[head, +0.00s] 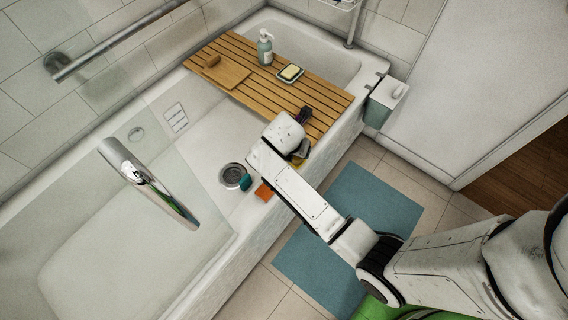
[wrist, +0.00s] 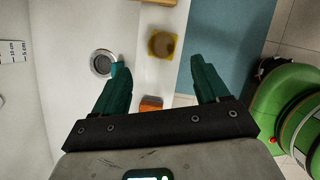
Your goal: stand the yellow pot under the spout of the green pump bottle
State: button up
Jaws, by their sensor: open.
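The yellow pot (wrist: 162,44) stands on the tub's white rim in the wrist view, its darker inside seen from above. It lies just ahead of my gripper (wrist: 157,66), between the lines of the two teal fingers. My gripper is open and empty. In the head view the pot (head: 300,160) shows only in part, beside my wrist, which hides much of it. The pale green pump bottle (head: 265,50) stands upright at the far side of the slatted wooden board. The bottle is not in the wrist view.
The wooden board (head: 325,100) lies across the tub, bearing a soap dish (head: 290,74) and a smaller board (head: 226,74) with a brown piece. An orange block (wrist: 151,103) lies on the rim near my gripper. A chrome tap (head: 150,183) rises at left.

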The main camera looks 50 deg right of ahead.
send_near(297, 158)
jog(key=shift+w+d+f+b, duration=0.35)
jog(key=shift+d+f+b, duration=0.1)
jog(key=shift+d+f, duration=0.1)
jog(key=shift+b+x, duration=0.5)
jog(key=shift+x, duration=2.2)
jog(key=shift+s, duration=0.2)
jog(key=c, duration=1.1)
